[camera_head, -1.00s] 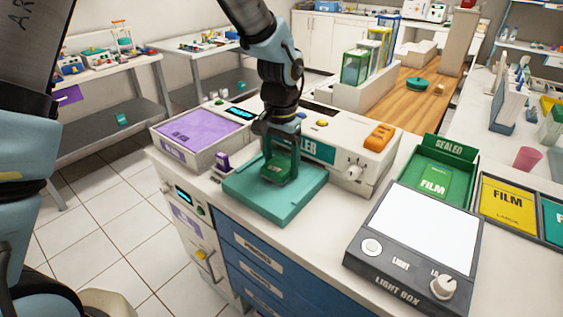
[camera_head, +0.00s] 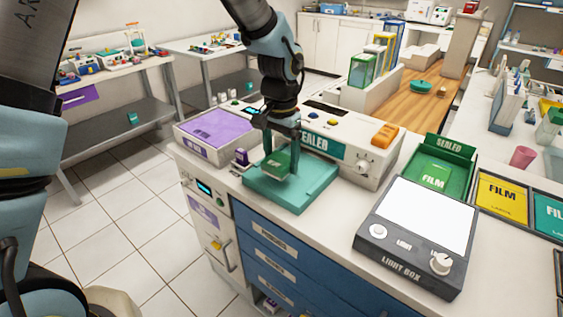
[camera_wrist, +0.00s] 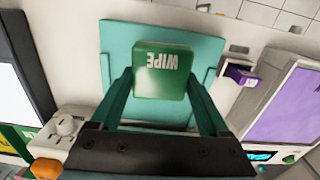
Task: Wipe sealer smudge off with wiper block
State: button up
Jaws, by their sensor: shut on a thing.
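The green wiper block (camera_head: 278,164), lettered "WIPE", is between the fingers of my gripper (camera_head: 283,148), which is shut on it. In the wrist view the block (camera_wrist: 162,70) sits between the two teal fingertips of my gripper (camera_wrist: 160,85). The block is over the teal pad (camera_head: 310,190) in front of the sealer (camera_head: 345,150). I cannot tell whether it touches the pad. The pad also shows around the block in the wrist view (camera_wrist: 120,42). No smudge can be made out; the block and fingers hide part of the pad.
A purple-topped unit (camera_head: 218,128) and a small purple item (camera_head: 241,158) stand left of the pad. The light box (camera_head: 405,254) is to the right. The counter's front edge is close to the pad.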

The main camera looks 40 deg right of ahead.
jog(key=shift+r+p, duration=1.65)
jog(key=shift+r, duration=0.8)
jog(key=shift+w+f, duration=0.1)
